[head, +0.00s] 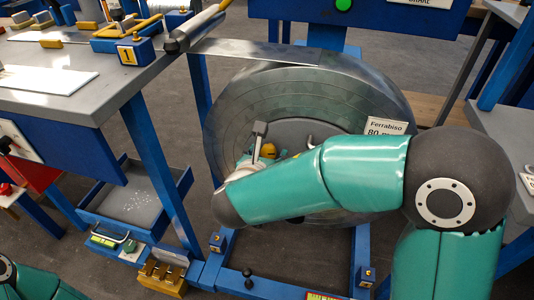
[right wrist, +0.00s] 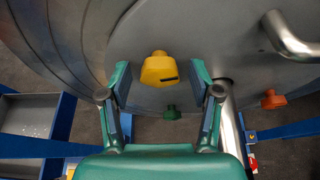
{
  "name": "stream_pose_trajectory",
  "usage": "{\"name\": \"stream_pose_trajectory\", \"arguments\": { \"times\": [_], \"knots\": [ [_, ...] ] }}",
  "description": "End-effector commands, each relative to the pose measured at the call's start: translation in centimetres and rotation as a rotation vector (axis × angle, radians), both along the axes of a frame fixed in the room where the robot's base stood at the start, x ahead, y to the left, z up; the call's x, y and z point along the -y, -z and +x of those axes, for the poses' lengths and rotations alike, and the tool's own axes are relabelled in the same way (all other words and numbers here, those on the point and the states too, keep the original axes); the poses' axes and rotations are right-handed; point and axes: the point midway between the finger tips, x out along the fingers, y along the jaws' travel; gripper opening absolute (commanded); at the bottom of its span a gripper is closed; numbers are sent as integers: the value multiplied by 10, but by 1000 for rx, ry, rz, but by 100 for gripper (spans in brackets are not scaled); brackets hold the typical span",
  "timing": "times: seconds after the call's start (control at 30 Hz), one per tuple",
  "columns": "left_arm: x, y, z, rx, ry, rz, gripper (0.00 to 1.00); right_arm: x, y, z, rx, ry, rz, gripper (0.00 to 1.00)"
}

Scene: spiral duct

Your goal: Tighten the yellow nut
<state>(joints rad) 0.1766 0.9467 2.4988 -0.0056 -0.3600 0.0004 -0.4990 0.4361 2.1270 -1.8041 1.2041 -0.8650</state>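The yellow nut (right wrist: 159,69) sits on the grey disc face of the spiral duct (right wrist: 210,50) in the right wrist view. In the head view the nut (head: 268,150) shows small, just above my right forearm. My right gripper (right wrist: 160,72) is open, with one fingertip on each side of the nut and visible gaps between them. Whether the fingers reach to the nut's depth is hard to tell. In the head view my right arm hides most of this gripper. My left gripper is outside both views.
A green knob (right wrist: 172,112) sits below the yellow nut and an orange knob (right wrist: 273,99) to the right. A bent metal handle (right wrist: 290,40) juts out at upper right. A grey workbench (head: 70,75) with tools stands left of the duct; a blue frame (head: 290,287) lies below.

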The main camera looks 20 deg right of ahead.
Motion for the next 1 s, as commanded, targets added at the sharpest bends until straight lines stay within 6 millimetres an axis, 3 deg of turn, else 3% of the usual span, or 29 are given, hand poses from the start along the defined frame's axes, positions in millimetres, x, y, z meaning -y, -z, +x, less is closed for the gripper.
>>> {"name": "stream_pose_trajectory", "arguments": {
  "times": [0.03,0.37,0.67,1.0],
  "knots": [
    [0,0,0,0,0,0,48,0,0,0,0,-1,0,57],
    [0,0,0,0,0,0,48,0,0,0,0,0,0,3],
    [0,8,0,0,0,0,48,-1,2,0,22,0,32,3],
    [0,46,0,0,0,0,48,-1,6,0,134,-2,195,3]
  ]
}}
